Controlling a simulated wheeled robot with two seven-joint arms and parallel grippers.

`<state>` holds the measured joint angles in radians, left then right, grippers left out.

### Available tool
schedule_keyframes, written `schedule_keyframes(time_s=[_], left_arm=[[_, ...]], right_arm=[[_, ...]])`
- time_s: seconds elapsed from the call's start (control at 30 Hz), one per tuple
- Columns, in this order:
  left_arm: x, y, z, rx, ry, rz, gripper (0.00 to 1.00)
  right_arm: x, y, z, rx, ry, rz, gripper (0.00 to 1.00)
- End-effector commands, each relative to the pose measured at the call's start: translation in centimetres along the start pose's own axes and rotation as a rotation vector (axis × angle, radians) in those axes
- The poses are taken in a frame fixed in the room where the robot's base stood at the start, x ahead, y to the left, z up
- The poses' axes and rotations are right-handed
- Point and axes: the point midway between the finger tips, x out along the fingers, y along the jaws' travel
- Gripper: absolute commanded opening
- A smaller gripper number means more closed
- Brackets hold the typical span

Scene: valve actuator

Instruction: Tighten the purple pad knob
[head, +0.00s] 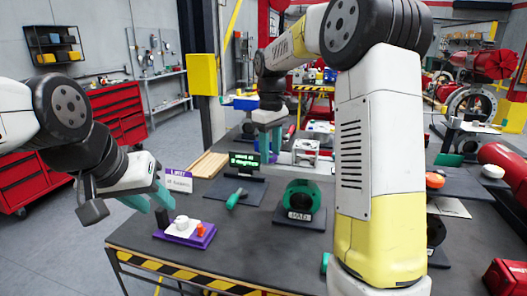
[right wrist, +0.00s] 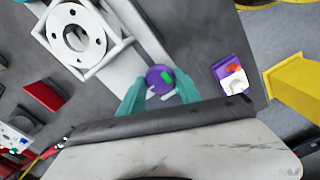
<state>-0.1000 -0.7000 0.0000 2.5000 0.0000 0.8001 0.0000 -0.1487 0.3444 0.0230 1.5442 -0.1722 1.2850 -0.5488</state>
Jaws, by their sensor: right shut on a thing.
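A purple pad (head: 209,238) lies on the dark table at front left in the head view, with a white knob (head: 181,222) and a small orange piece (head: 201,230) on it. My left gripper (head: 150,199) is open and empty, just above and left of the pad. My right gripper (right wrist: 159,93) is shut on a round purple knob (right wrist: 155,72) with a green mark, well away from the pad. In the head view my right gripper (head: 270,148) hides that purple knob.
A sign (head: 178,181) stands behind the purple pad. A black display with green text (head: 243,160) stands near my right gripper. A green wheel (head: 302,197) and a green-handled part (head: 236,198) stand mid-table. A white frame with a ring (right wrist: 50,35) is left of my right fingers.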

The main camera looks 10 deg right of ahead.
Motion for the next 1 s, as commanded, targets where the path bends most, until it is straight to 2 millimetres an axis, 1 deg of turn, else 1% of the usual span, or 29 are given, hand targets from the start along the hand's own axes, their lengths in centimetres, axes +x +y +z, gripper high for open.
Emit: schedule_keyframes(time_s=[0.03,0.07,0.1,0.17,0.47,0.57,0.67,0.8,0.9,1.0], left_arm=[[0.0,0.0,0.0,0.0,0.0,0.0,0.36],[0.0,0.0,0.0,0.0,0.0,0.0,0.36],[0.0,0.0,0.0,0.0,0.0,0.0,0.36],[0.0,0.0,0.0,0.0,0.0,0.0,0.36],[0.0,0.0,0.0,0.0,0.0,0.0,0.36],[0.0,0.0,0.0,0.0,0.0,0.0,0.36],[0.0,0.0,0.0,0.0,0.0,0.0,0.36],[0.0,0.0,0.0,0.0,0.0,0.0,0.36],[0.0,0.0,0.0,0.0,0.0,0.0,0.36],[0.0,0.0,0.0,0.0,0.0,0.0,0.36]], right_arm=[[-0.1,0.0,0.0,0.0,0.002,0.001,0.0],[-0.1,0.0,0.0,-0.001,0.002,0.001,0.42],[-0.1,0.0,0.0,-0.001,0.002,0.001,0.5],[-0.1,0.0,0.0,-0.001,0.002,0.001,0.62],[-0.1,0.0,0.0,-0.002,0.001,0.001,0.62],[-0.6,0.0,0.0,-0.002,0.001,0.001,0.62],[-2.1,0.1,-0.1,-0.002,0.003,0.003,0.62],[-4.6,0.1,-0.1,-0.001,0.004,0.003,0.62],[-6.1,0.1,-0.1,-0.001,0.004,0.003,0.62],[-7.2,0.0,-0.1,-0.002,0.003,0.002,0.62]])
